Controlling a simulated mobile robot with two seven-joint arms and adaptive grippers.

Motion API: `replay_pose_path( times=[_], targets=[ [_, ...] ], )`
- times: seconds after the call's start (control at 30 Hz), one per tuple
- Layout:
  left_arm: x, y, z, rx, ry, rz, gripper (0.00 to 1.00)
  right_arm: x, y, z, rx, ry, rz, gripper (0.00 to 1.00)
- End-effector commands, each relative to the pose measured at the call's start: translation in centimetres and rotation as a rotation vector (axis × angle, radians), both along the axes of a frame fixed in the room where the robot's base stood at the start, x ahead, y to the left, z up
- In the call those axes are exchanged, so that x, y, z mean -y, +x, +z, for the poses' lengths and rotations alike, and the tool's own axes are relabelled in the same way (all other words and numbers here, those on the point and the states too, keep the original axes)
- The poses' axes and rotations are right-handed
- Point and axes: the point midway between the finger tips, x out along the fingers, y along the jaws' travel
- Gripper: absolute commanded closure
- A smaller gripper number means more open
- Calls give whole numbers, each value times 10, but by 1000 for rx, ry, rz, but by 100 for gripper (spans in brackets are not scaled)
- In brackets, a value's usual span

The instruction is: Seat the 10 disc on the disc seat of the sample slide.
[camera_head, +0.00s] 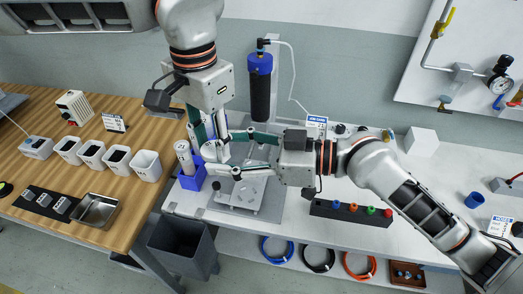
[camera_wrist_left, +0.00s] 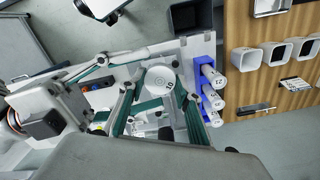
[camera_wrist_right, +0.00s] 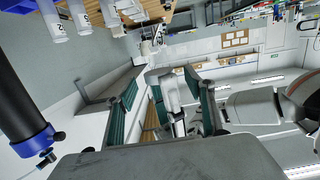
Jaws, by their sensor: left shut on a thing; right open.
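My left gripper (camera_head: 217,152) comes down from the top in the head view, above the left end of the white bench. The fingers also show apart in the right wrist view (camera_wrist_right: 163,92). A grey plate fixture (camera_head: 240,196), seemingly the sample slide, lies below both grippers; its seat cannot be made out.
A blue rack (camera_head: 191,182) with white numbered cylinders stands left of the plate. A dark blue-capped cylinder (camera_head: 261,90) rises behind. A black strip with coloured knobs (camera_head: 350,212) lies right. A grey bin (camera_head: 186,245) stands below, between the bench and the wooden table (camera_head: 105,220).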

Motion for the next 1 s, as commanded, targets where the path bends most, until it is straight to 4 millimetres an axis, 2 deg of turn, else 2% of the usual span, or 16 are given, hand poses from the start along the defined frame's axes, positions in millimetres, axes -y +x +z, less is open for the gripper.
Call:
replay_pose_path(
  times=[0.3,0.5,0.77,1.0],
  targets=[
    [0,0,0,0,0,0,89,48,-12,7,0,-3,-2,46],
    [0,0,0,0,0,0,89,69,-18,10,-2,-3,0,46],
    [-4,0,5,1,-1,23,89,78,-21,13,0,1,0,46],
    [-32,-1,34,4,-2,180,89,78,-21,13,0,1,0,46]
  ],
)
